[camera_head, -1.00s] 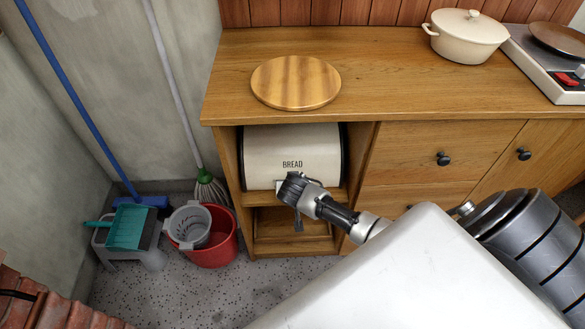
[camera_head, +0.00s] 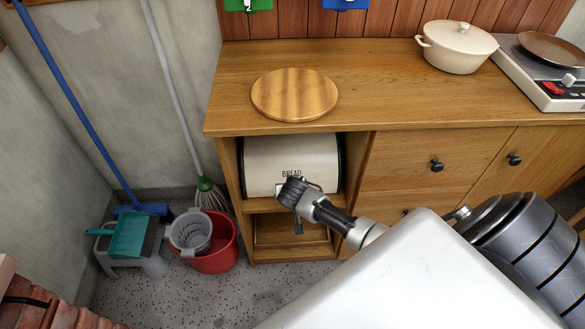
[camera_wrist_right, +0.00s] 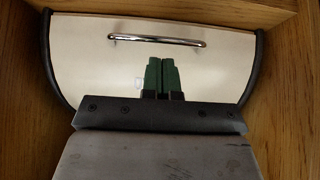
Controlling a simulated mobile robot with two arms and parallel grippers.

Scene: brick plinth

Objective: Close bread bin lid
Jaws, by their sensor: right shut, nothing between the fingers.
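The cream bread bin (camera_head: 290,155), lettered BREAD, stands in the upper open compartment of the wooden cabinet. Its curved front spans the opening between black ends, and no gap shows in the head view. My right gripper (camera_head: 287,190) is at the lower part of this front, partly covering it. In the right wrist view the cream lid (camera_wrist_right: 90,65) fills the background, with a chrome handle (camera_wrist_right: 155,40) across it. The green fingertips (camera_wrist_right: 161,62) are shut and empty, close to the handle; contact cannot be told. My left gripper is out of view.
A round wooden board (camera_head: 294,95) lies on the countertop (camera_head: 370,85) above the bin. A cream pot (camera_head: 457,48) and a hob (camera_head: 550,85) are at the right. A red bucket (camera_head: 218,250) and mop (camera_head: 209,195) stand left of the cabinet. Wooden compartment walls closely flank the bin.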

